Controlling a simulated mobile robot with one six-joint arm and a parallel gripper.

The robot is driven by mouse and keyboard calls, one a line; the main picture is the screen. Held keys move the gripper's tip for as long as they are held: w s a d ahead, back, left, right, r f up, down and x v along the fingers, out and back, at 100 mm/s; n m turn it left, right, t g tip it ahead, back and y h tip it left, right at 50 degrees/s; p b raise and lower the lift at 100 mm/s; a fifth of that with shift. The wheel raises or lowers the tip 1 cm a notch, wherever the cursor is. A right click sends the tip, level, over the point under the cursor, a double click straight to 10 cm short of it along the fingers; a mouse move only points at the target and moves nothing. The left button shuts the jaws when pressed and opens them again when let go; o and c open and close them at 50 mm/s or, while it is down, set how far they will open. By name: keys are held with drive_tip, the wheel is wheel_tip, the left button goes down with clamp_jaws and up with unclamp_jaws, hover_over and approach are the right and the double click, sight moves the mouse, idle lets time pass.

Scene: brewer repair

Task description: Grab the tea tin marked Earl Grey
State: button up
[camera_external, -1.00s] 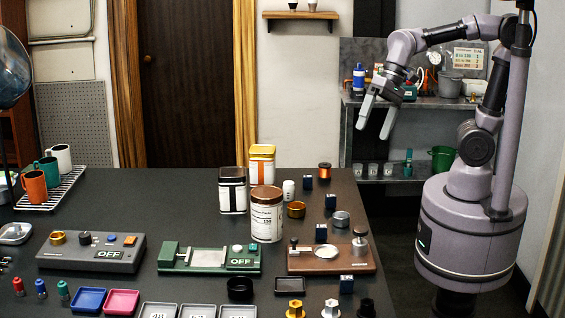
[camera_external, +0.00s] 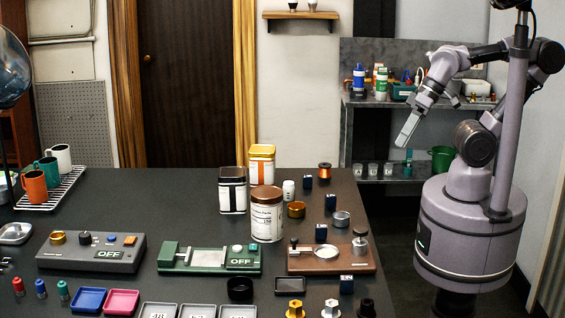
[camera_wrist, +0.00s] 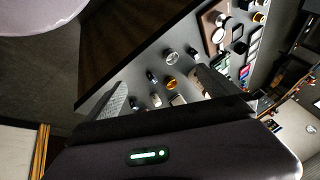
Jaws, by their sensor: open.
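Two square tins stand upright on the dark table: one with a black lid and black stripe (camera_external: 232,192), and one with a yellow lid and orange stripe (camera_external: 262,166) behind it to the right. A round canister with a brown lid (camera_external: 267,217) stands in front of them. The lettering on the square tins is too small to read, so I cannot tell which is Earl Grey. My gripper (camera_external: 408,132) is open and empty, raised right of the table and well apart from the tins. The wrist view shows its spread fingers (camera_wrist: 163,92) with table items beyond.
Near the tins are a copper ring (camera_external: 296,209), a small white bottle (camera_external: 289,190) and several dark blocks. A grey device (camera_external: 91,252), a green device (camera_external: 209,259) and a brown board (camera_external: 331,261) lie in front. A mug rack (camera_external: 66,186) is at left; a shelf bench is behind.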

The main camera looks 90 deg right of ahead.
idle(0.4)
drive_tip(key=w+r+n+p, duration=0.1)
drive_tip(key=w+r+p, duration=0.2)
drive_tip(key=w+r, duration=0.45)
drive_tip(key=n+g+h+p, duration=0.15)
drive_tip(key=n+p, duration=0.25)
drive_tip(key=p, duration=0.4)
hover_over(233, 186)
drive_tip(key=s+d, duration=0.4)
drive_tip(key=s, duration=0.2)
wheel_tip(233, 186, down, 7)
drive_tip(key=b+x, duration=0.1)
drive_tip(key=x, duration=0.5)
drive_tip(key=b+x, duration=0.1)
drive_tip(key=x, duration=0.5)
drive_tip(key=b+x, duration=0.1)
drive_tip(key=x, duration=0.5)
drive_tip(key=shift+d+f, duration=0.1)
drive_tip(key=shift+d, duration=0.25)
drive_tip(key=shift+s, duration=0.15)
